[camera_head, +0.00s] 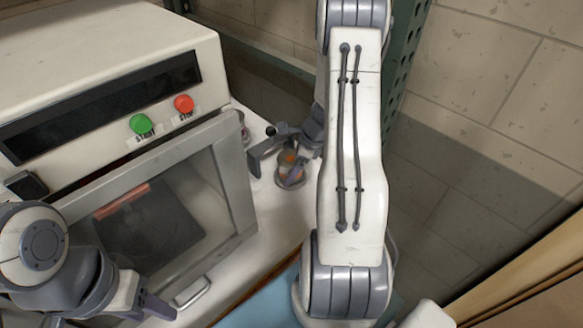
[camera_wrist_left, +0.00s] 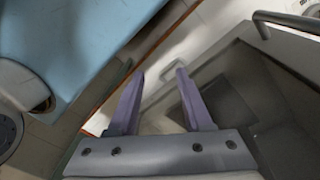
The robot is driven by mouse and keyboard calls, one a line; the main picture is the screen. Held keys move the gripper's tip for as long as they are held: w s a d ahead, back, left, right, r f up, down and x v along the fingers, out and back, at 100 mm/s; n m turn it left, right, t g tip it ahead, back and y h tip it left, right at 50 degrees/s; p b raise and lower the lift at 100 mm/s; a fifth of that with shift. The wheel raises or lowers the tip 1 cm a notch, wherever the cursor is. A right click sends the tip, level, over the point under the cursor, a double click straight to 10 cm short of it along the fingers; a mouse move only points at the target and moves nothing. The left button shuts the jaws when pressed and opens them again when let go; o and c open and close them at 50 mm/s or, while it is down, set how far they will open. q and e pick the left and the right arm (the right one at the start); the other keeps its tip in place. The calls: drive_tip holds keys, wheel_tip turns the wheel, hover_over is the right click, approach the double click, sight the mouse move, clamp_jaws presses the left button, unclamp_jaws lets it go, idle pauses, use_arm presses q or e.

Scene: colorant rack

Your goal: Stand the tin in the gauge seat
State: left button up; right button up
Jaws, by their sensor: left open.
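A small round tin-like object (camera_head: 291,160) with an orange-brown patch stands in or on a grey ring-shaped holder (camera_head: 290,183) on the white worktop, right of the machine. I cannot tell whether the holder is the gauge seat. My right gripper (camera_head: 308,138) is at the far end of the arm, close beside this object. Its fingers are mostly hidden, and I cannot tell whether they touch it. My left gripper (camera_head: 155,306) is low at the left, in front of the machine door. In the left wrist view it (camera_wrist_left: 160,74) is open and empty.
The white machine (camera_head: 120,60) with green and red buttons and a glass door (camera_head: 165,210) fills the left. A dark grey bracket with a black knob (camera_head: 270,131) stands beside the holder. A blue mat (camera_head: 262,300) lies in front. A green perforated post (camera_head: 402,50) stands behind.

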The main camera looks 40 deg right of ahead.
drive_tip(key=shift+r, duration=0.25)
drive_tip(key=v, duration=1.1)
drive_tip(key=shift+r, duration=0.35)
drive_tip(key=shift+s+d, duration=0.1)
drive_tip(key=shift+d, duration=0.05)
